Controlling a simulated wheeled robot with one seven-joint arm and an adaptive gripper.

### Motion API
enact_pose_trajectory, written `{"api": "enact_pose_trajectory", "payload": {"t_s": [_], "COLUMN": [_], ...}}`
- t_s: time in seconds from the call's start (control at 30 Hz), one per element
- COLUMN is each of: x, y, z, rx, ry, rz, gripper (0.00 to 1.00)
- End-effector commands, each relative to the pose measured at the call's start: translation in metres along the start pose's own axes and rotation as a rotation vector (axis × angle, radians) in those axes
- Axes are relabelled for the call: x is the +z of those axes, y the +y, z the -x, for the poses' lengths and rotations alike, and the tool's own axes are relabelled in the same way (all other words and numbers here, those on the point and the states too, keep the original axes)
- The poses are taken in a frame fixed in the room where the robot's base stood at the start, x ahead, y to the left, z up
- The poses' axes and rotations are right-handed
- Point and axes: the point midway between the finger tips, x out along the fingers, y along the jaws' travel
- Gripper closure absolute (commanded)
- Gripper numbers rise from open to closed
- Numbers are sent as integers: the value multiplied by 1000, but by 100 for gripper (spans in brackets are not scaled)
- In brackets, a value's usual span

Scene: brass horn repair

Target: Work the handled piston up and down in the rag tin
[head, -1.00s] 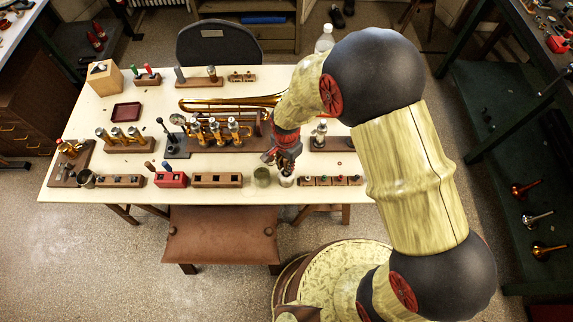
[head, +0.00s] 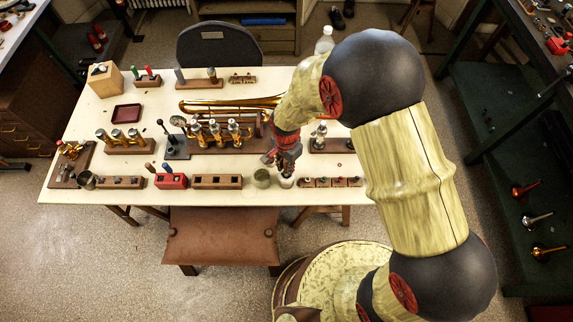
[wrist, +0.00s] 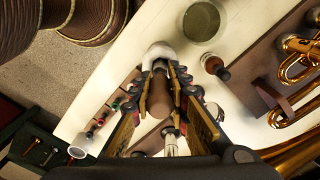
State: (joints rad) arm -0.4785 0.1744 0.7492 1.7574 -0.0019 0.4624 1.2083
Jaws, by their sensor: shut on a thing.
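My gripper (wrist: 160,85) is shut on a brown wooden handle (wrist: 158,100), the handle of the piston. The piston's far end points at the whitish rag tin (wrist: 158,54) and is hidden by the handle and fingers, so I cannot tell how deep it sits. In the head view my gripper (head: 287,164) is right above the rag tin (head: 286,183), near the table's front edge.
A greenish tin (head: 262,179) stands just left of the rag tin. A wooden block with several sockets (head: 332,182) is just right. A brass instrument (head: 225,105) and a row of valves (head: 218,132) lie behind. Bare tabletop (head: 90,120) shows at left.

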Motion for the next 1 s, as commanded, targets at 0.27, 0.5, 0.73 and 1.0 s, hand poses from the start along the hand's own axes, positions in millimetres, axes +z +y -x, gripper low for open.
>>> {"api": "enact_pose_trajectory", "payload": {"t_s": [0.27,0.5,0.73,1.0], "x": [0,0,0,0], "y": [0,0,-1,-1], "z": [-19,-14,1,17], "rx": [1,-1,-2,-2], "ry": [0,0,1,1], "rz": [0,0,0,0], "gripper": [100,100,100,100]}}
